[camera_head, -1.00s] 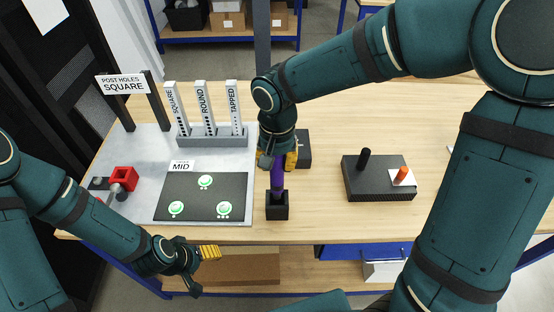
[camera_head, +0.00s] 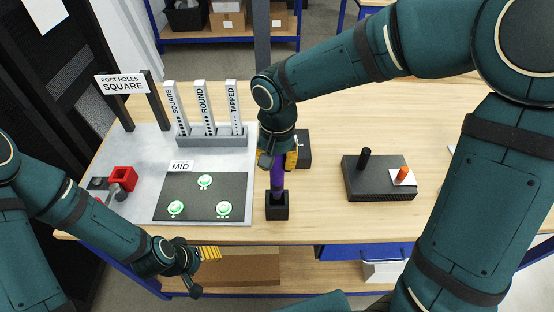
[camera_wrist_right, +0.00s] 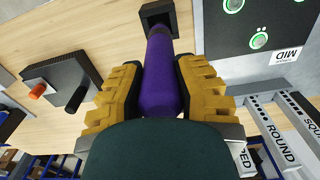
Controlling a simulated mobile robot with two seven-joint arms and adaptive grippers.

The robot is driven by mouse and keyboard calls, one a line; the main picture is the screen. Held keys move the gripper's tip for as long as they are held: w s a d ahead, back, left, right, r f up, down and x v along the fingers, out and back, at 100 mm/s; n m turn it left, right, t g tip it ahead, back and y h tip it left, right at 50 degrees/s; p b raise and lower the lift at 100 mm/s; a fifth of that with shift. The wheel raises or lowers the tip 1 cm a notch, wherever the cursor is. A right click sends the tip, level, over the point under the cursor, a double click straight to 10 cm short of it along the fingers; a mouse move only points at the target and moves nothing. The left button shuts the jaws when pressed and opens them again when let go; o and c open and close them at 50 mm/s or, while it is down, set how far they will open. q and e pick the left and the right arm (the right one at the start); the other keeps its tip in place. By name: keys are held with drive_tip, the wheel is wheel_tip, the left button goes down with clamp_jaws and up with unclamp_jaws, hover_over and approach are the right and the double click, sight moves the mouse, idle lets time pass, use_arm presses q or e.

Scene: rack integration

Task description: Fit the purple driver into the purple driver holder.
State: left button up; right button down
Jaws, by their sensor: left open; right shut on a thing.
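The purple driver (camera_head: 277,174) stands about upright, its lower end at the mouth of a black square holder (camera_head: 277,212) near the table's front edge. My right gripper (camera_head: 277,160) is shut on the purple driver's upper part. In the right wrist view, yellow finger pads of the right gripper (camera_wrist_right: 156,92) lie on both sides of the purple driver (camera_wrist_right: 160,75), and its far end meets the black holder (camera_wrist_right: 158,15). I cannot tell how deep the tip sits inside. My left gripper (camera_head: 202,262) is open and empty, in front of the table edge.
A grey mat holds a black panel (camera_head: 160,205) with green round marks left of the holder. Labelled posts (camera_head: 203,110) stand behind it. A red block (camera_head: 123,178) is at left. A black box (camera_head: 378,180) with a black and an orange handle is at right. A dark block (camera_head: 304,148) is behind my right gripper.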

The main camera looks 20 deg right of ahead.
sight(277, 180)
drive_tip(key=shift+f+b, duration=1.35)
drive_tip(key=shift+f, duration=0.05)
idle(0.7)
drive_tip(key=shift+f+b, duration=0.95)
drive_tip(key=shift+f, duration=0.15)
drive_tip(key=shift+f+b, duration=0.9)
drive_tip(key=shift+f, duration=0.15)
drive_tip(key=c, duration=0.7)
unclamp_jaws()
drive_tip(key=shift+c, duration=0.2)
wheel_tip(277, 180, up, 12)
drive_tip(key=shift+s+r, duration=0.1)
